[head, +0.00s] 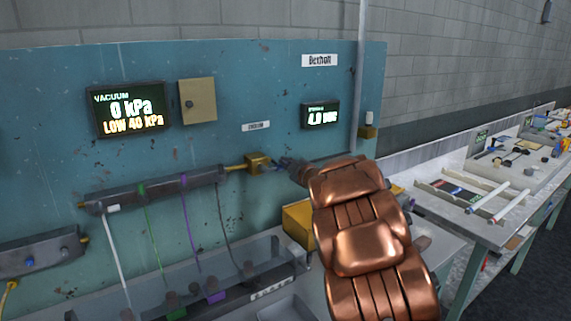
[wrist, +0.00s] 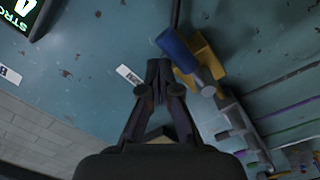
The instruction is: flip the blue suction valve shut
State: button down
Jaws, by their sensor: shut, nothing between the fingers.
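The blue valve handle (wrist: 176,49) shows in the wrist view as a short blue bar angled beside a brass valve body (wrist: 207,58). The brass body also shows in the head view (head: 258,162), on the end of the dark pipe on the teal panel. My gripper (wrist: 158,72) is shut and empty, its tips close to the lower left of the blue handle; I cannot tell whether they touch. In the head view my gripper (head: 294,169) is at the right of the brass body, mostly behind my copper arm, and the handle is hard to make out there.
A vacuum display (head: 130,109) reads 0 kPa, LOW 40 kPa. A dark manifold (head: 160,190) with coloured tubes runs left of the valve. A yellow box (head: 298,222) stands below, beside my arm. A bench (head: 500,190) with trays and tools extends to the right.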

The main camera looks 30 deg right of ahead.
jog(key=shift+d+f, duration=0.1)
dwell(0.3)
jog(key=s+r, duration=0.4)
jog(key=s, duration=0.6)
jog(key=shift+s+d+r, duration=0.25)
jog(key=shift+s+d, duration=0.15)
dwell(0.6)
